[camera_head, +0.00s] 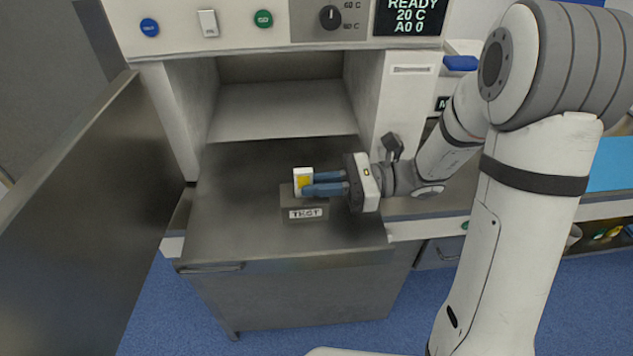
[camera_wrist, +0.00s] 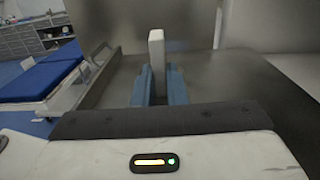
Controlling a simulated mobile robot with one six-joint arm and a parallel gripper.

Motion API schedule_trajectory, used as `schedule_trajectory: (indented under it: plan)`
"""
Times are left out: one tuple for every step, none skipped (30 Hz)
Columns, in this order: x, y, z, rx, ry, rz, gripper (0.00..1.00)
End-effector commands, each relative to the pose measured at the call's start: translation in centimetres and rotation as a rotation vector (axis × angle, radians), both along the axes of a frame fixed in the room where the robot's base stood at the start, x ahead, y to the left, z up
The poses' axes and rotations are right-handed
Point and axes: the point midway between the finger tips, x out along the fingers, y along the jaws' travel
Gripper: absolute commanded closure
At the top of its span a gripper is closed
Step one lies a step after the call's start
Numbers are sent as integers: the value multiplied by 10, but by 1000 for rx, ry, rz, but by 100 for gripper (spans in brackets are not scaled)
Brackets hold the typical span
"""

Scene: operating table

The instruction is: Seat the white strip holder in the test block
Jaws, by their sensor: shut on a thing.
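The white strip holder (camera_head: 297,174), with a yellow face, stands upright between the blue fingers of my gripper (camera_head: 318,183). My gripper is shut on it from the right. In the wrist view the holder (camera_wrist: 156,49) rises as a pale upright bar between the fingertips (camera_wrist: 158,82). The grey test block (camera_head: 304,213), with a label on its front, sits on the metal shelf directly below the holder. The holder's lower end meets or overlaps the block's top in the head view. I cannot tell whether it is in a slot. The block is not visible in the wrist view.
The metal shelf (camera_head: 235,220) is otherwise clear around the block. An open metal door (camera_head: 85,190) stands at the left. The cabinet's control panel (camera_head: 250,22), with knob, buttons and display, is above the open chamber (camera_head: 285,110).

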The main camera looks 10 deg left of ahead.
Motion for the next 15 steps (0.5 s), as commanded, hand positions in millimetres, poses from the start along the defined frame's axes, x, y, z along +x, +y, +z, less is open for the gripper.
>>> schedule_trajectory:
  plan:
    - [0,0,-2,0,0,0,100]
    - [0,0,-3,0,0,0,100]
    - [0,0,-4,0,0,0,100]
    - [0,0,-5,0,0,0,100]
    - [0,0,-6,0,0,0,100]
    - [0,0,-7,0,0,0,100]
    - [0,0,-7,0,0,0,100]
    - [0,0,-8,0,0,0,100]
    - [0,0,-9,0,0,0,100]
    - [0,0,-10,0,0,0,100]
    - [0,0,-10,0,0,0,100]
    - [0,0,-10,0,0,0,87]
    - [0,0,-10,0,0,0,84]
    - [0,0,-10,0,0,0,82]
    - [0,0,-10,0,0,0,78]
